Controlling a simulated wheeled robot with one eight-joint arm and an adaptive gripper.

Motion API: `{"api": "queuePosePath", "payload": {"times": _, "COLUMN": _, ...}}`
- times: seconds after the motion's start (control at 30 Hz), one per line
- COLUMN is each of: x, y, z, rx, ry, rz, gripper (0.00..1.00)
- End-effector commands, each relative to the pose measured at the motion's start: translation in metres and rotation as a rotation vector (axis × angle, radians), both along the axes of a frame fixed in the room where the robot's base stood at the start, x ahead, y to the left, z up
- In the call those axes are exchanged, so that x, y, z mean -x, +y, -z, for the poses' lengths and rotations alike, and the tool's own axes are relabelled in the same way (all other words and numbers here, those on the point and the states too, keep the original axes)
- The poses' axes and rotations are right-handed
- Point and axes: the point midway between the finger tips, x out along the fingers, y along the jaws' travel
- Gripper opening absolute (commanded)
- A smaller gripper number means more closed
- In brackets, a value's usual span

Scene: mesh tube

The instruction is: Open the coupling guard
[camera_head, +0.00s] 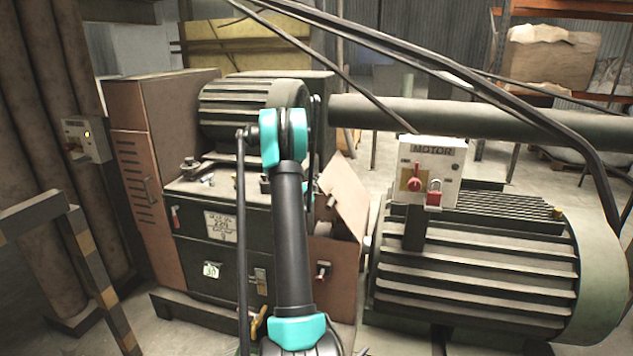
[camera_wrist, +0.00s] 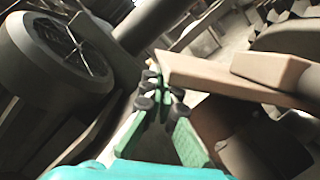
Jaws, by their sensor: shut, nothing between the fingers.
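The coupling guard is a brown sheet-metal box (camera_head: 335,268) between the dark machine and the ribbed motor. Its brown lid (camera_head: 346,196) stands raised and steeply tilted, with a dark gap below it. My gripper (camera_wrist: 163,92) has green fingers with dark tips, close together and empty, at the lid's left end. I cannot tell if they touch it. My arm hides the gripper in the head view.
The motor (camera_head: 470,265) with its switch box (camera_head: 430,172) stands at the right. The dark machine (camera_head: 215,250) is at the left, with a ribbed cylinder (camera_head: 235,110) on top. A striped rail (camera_head: 90,255) is at the left front.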

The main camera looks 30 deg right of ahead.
Motion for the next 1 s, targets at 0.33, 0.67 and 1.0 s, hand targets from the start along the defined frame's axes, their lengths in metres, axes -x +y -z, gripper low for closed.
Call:
{"api": "queuePosePath", "payload": {"times": 0.33, "x": 0.03, "y": -0.025, "z": -0.028, "rx": -0.095, "ry": -0.111, "rz": 0.005, "gripper": 0.0}}
{"api": "queuePosePath", "payload": {"times": 0.67, "x": 0.09, "y": -0.075, "z": -0.064, "rx": -0.276, "ry": -0.325, "rz": 0.008, "gripper": 0.0}}
{"api": "queuePosePath", "payload": {"times": 1.0, "x": 0.145, "y": -0.123, "z": -0.076, "rx": -0.438, "ry": -0.516, "rz": 0.007, "gripper": 0.0}}
